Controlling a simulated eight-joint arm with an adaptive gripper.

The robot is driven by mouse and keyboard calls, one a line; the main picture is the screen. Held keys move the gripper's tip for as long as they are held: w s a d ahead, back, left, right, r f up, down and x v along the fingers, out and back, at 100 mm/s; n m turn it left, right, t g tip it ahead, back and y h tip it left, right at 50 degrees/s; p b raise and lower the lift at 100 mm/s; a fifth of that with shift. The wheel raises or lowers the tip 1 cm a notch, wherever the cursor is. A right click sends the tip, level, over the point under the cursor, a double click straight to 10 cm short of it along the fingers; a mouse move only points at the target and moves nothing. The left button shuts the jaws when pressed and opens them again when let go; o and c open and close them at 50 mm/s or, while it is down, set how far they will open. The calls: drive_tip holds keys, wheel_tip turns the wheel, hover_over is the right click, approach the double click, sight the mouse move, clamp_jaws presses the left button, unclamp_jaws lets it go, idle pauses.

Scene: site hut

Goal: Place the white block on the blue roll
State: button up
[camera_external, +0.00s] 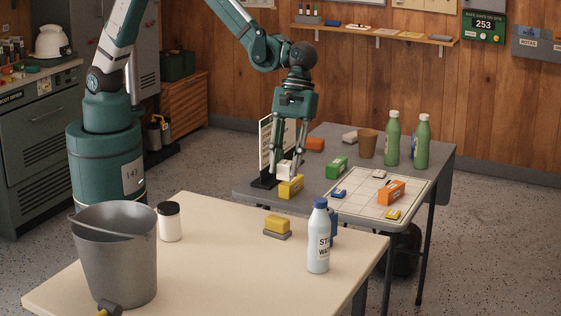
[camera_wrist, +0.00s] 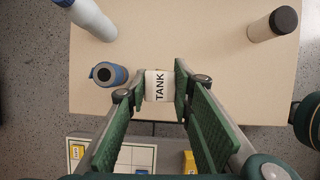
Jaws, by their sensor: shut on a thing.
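My gripper (camera_external: 288,164) is shut on the white block (camera_external: 284,171), which hangs between the fingertips near the left end of the grey table. In the wrist view my gripper (camera_wrist: 160,84) has a finger on each side of the white block (camera_wrist: 159,87), whose face reads TANK. A blue round thing with a dark centre, seemingly the blue roll (camera_wrist: 107,74), stands on the beige table in the wrist view, apart from the block and to its left. In the external view the blue roll (camera_external: 333,222) is mostly hidden behind a bottle.
The bottle (camera_external: 318,240) stands close to the roll. A yellow block (camera_external: 291,187) is just below my gripper. The beige table (camera_external: 225,270) also holds a bucket (camera_external: 118,260), a jar (camera_external: 169,222) and a yellow-and-grey piece (camera_external: 278,226); its middle has free room.

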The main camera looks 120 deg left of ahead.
drive_tip(key=w+r+p, duration=0.3)
drive_tip(key=w, duration=0.8)
drive_tip(key=shift+w+d+r+m, duration=0.3)
drive_tip(key=shift+w+d+r, duration=0.05)
drive_tip(key=shift+w+d, duration=0.1)
drive_tip(key=shift+f, duration=3.15)
drive_tip(key=shift+f, duration=1.9)
drive_tip(key=shift+f+b, duration=0.2)
drive_tip(key=shift+b, duration=0.25)
drive_tip(key=o, duration=0.9)
drive_tip(key=shift+r, duration=0.2)
